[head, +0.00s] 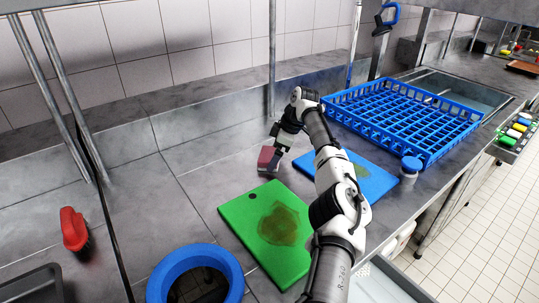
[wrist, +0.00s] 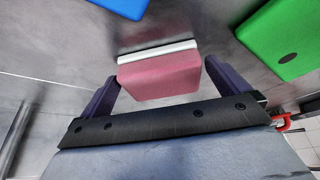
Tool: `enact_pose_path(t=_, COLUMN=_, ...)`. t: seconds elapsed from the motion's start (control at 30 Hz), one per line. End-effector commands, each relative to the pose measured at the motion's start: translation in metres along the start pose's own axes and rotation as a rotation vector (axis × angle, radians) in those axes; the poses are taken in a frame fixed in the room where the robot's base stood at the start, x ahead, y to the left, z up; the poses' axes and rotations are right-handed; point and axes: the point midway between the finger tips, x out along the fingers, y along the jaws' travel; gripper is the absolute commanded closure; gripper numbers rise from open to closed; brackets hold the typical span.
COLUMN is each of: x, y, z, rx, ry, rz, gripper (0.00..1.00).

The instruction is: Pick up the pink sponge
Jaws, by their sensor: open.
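The pink sponge (head: 267,158) lies on the steel counter just behind the green cutting board, and it also shows in the wrist view (wrist: 160,76). It has a pink block body with a thin white layer along one side. My gripper (head: 275,152) is right at the sponge. In the wrist view my gripper (wrist: 160,84) is open, with one dark finger on each side of the sponge. A narrow gap shows at the left finger; the right finger is very close to the sponge, and I cannot tell whether it touches.
A stained green board (head: 245,210) and a blue board (head: 378,183) lie nearby. A blue rack (head: 400,110) stands at the back right, with a blue-lidded jar (head: 410,168) before it. A blue ring (head: 160,290) and a red brush (head: 73,226) are at the left.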

Motion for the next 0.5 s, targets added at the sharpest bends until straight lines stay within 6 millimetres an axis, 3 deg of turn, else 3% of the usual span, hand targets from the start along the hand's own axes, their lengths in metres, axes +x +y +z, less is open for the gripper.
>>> enact_pose_path(t=0.3, x=0.0084, y=-0.0002, z=0.0005, rx=0.0, ry=0.001, rz=0.0, gripper=0.0)
enact_pose_path(t=0.5, x=0.0081, y=-0.0002, z=0.0004, rx=0.0, ry=0.001, rz=0.0, gripper=0.25)
